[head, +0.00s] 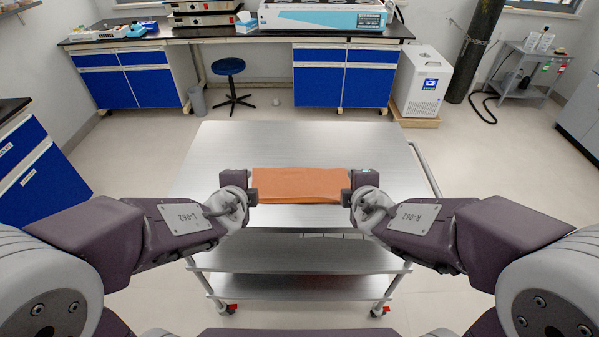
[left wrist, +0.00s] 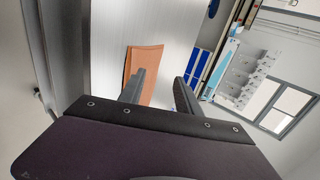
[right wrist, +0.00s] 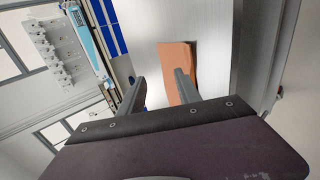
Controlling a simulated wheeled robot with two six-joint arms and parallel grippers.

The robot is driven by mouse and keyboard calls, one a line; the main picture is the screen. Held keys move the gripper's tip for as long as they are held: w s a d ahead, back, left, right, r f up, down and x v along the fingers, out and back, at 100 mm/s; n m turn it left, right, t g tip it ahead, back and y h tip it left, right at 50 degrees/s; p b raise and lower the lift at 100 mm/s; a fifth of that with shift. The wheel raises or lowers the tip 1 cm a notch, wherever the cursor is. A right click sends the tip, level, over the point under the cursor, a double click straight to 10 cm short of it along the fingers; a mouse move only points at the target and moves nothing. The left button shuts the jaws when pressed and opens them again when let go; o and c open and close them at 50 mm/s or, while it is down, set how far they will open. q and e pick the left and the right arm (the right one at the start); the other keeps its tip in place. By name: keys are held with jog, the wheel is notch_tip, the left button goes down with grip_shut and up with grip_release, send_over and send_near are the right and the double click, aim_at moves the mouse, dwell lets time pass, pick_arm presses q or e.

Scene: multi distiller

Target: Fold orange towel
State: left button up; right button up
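The orange towel (head: 300,184) lies as a flat, wide rectangle on the metal cart top, near its front edge. It also shows in the left wrist view (left wrist: 144,66) and the right wrist view (right wrist: 177,66). My left gripper (head: 254,188) is at the towel's left end and my right gripper (head: 347,188) is at its right end. In both wrist views the fingers of the left gripper (left wrist: 158,85) and the right gripper (right wrist: 159,85) stand apart with nothing seen between them. Whether the fingers touch the towel is unclear.
The steel cart top (head: 290,145) is bare behind the towel. The cart has a side handle (head: 424,170) on the right and lower shelves (head: 295,258). A blue stool (head: 229,68) and a bench with blue cabinets (head: 318,78) stand beyond, with open floor between.

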pick_arm(q)
jog(key=shift+w+f, duration=0.15)
pick_arm(e)
jog(key=shift+w+f, duration=0.15)
pick_arm(q)
jog(key=s+a+n+g+y+p, duration=0.4)
jog(key=s+a+n+g+p, duration=0.15)
jog(key=a+n, duration=0.55)
pick_arm(e)
jog(key=s+d+m+g+h, duration=0.4)
jog(key=s+d+m+g, duration=0.15)
jog(key=d+m, duration=0.6)
pick_arm(q)
jog(key=s+d+f+n+g+h+p, duration=0.2)
jog(key=s+d+f+n+g+h, duration=0.2)
jog(key=s, duration=0.6)
jog(key=d+f+n, duration=0.1)
jog(key=d+n, duration=0.1)
jog(key=n, duration=0.1)
jog(key=shift+f, duration=0.15)
pick_arm(e)
jog(key=s+a+f+m+g+y, duration=0.4)
jog(key=s+a+f+m, duration=0.1)
jog(key=s, duration=0.5)
jog(key=shift+a+f+m, duration=0.15)
jog(key=shift+a+m, duration=0.65)
jog(key=shift+m, duration=0.15)
